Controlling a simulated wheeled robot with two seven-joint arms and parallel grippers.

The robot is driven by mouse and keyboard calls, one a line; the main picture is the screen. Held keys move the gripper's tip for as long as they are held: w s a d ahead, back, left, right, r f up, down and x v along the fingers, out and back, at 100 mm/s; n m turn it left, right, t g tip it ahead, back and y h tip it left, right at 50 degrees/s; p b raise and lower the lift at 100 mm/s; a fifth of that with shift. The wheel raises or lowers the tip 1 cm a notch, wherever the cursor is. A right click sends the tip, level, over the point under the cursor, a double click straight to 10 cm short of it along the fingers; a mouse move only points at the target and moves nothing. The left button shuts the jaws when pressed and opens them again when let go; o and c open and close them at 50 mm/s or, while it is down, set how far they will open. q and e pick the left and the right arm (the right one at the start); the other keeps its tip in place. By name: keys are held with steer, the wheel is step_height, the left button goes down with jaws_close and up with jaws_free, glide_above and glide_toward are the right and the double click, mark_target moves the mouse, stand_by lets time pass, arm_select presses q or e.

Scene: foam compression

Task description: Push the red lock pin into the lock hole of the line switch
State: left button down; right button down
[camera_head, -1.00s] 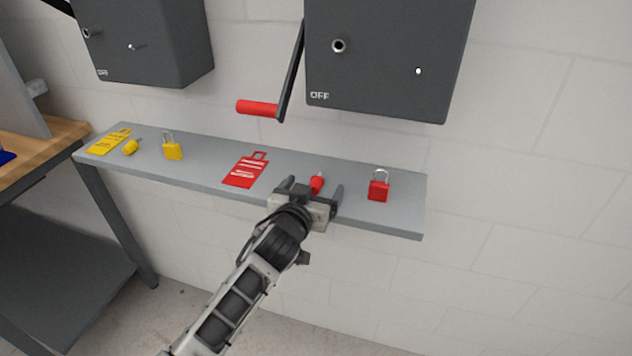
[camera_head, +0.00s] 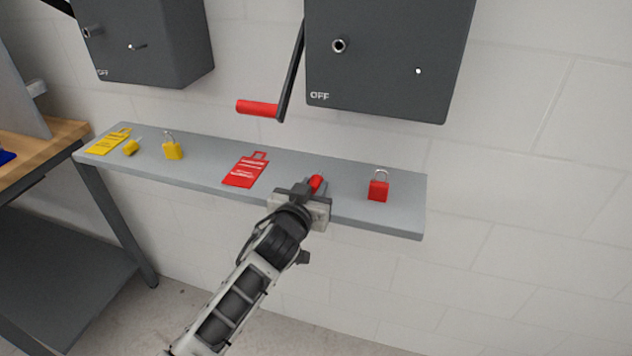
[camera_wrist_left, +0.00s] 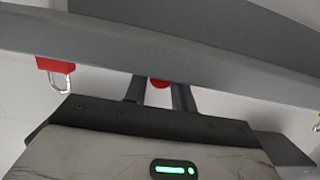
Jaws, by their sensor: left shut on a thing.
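The red lock pin (camera_head: 316,183) lies at the shelf's front part, between the fingers of my left gripper (camera_head: 315,187). My left gripper is shut on it. In the left wrist view the red pin (camera_wrist_left: 160,83) shows between the two fingers, partly hidden. The line switch (camera_head: 385,60) is the dark grey box on the wall above, marked OFF, with a red-handled lever (camera_head: 258,108) at its left. A round metal-rimmed hole (camera_head: 339,45) and a small white spot (camera_head: 418,71) show on its front. I cannot tell which is the lock hole. My right gripper is not in view.
The grey shelf (camera_head: 400,215) also bears a red padlock (camera_head: 378,190), a red tag (camera_head: 245,170), a yellow padlock (camera_head: 172,151), a yellow pin (camera_head: 131,147) and a yellow tag (camera_head: 107,141). A second grey box (camera_head: 165,50) hangs at upper left. A wooden bench stands at the left edge.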

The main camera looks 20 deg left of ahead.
arm_select(q)
steer(key=shift+r+p, duration=0.65)
steer(key=shift+r, duration=0.8)
steer(key=shift+s, duration=0.1)
